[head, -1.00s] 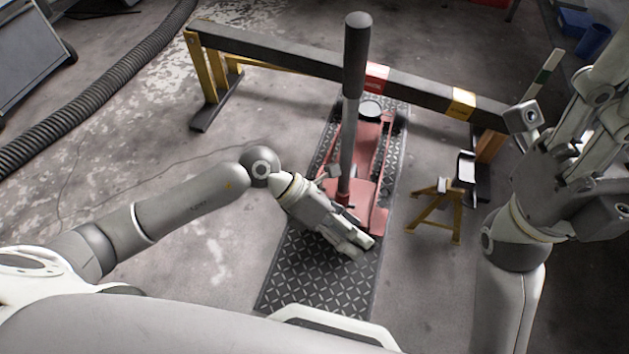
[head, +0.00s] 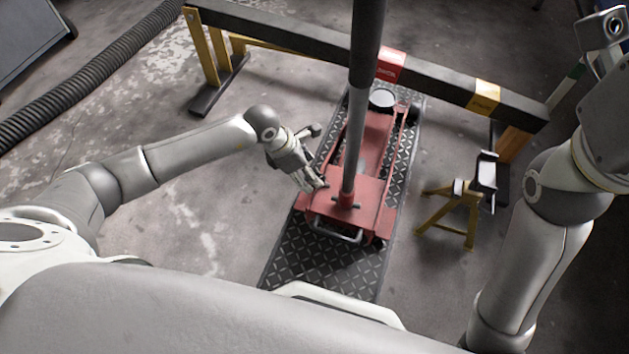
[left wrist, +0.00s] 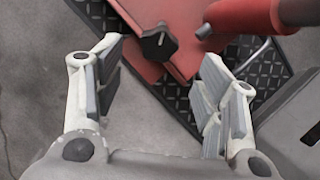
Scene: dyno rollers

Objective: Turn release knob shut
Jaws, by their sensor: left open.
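The release knob (left wrist: 158,42) is black and lobed. In the left wrist view it sits on the edge of the red floor jack (left wrist: 150,15). My left gripper (left wrist: 160,60) is open, one finger on each side of the picture, with the knob ahead between the fingertips and nothing held. In the head view my left gripper (head: 318,186) is at the left side of the red jack (head: 372,150), near the foot of its tall handle (head: 352,140). There the knob is too small and covered to make out surely. My right gripper is out of view; only its arm shows at the right.
The jack stands on a black diamond-plate mat (head: 290,250). A dark beam (head: 300,40) on yellow legs crosses behind it. A yellow jack stand (head: 460,205) stands to the right. A ribbed hose (head: 90,82) lies at the left; the floor there is clear.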

